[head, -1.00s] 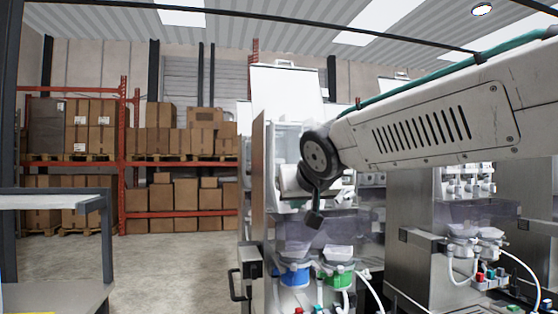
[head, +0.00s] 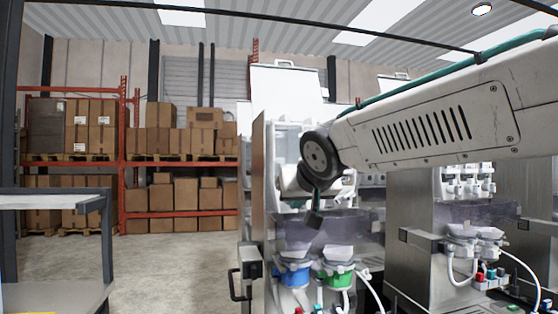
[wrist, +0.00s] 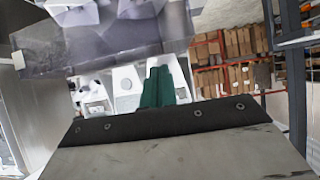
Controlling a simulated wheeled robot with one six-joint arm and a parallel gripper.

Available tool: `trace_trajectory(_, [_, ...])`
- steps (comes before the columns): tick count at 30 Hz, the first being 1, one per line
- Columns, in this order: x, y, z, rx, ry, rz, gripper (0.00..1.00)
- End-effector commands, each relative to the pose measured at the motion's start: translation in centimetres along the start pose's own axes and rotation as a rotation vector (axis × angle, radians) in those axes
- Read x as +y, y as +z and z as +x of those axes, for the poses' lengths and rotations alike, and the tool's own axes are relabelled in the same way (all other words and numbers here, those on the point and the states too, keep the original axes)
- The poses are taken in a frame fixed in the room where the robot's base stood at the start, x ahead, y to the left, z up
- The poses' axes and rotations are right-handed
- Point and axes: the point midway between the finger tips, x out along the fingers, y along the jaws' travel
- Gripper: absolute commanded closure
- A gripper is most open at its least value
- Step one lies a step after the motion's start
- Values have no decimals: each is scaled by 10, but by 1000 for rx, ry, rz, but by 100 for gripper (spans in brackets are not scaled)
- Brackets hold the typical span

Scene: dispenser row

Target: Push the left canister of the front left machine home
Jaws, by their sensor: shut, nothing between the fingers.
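The front left machine (head: 258,190) stands at the centre of the head view, with its white upper lid (head: 287,92) raised. Smoky see-through canister bodies sit in its middle, partly behind my wrist. Below them are a blue collar (head: 294,275) on the left and a green collar (head: 339,277) on the right. My gripper (wrist: 158,86) shows teal fingers, shut and empty, in the wrist view. In the head view my wrist is in front of the machine's open interior and hides part of it. I cannot tell whether the fingers touch the left canister.
A second machine (head: 415,245) stands to the right with white hoses. A grey cart (head: 50,203) is at the left edge. Racks with brown boxes (head: 172,202) stand at the back. The floor (head: 180,262) left of the machine is clear.

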Motion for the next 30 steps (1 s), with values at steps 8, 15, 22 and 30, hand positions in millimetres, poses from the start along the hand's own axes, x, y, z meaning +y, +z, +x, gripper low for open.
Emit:
trace_trajectory(8, [0,0,0,0,0,0,100])
trace_trajectory(15, [0,-4,7,0,1,0,100])
trace_trajectory(22, [0,-9,15,0,0,1,100])
trace_trajectory(30, [0,-15,25,-1,0,0,100])
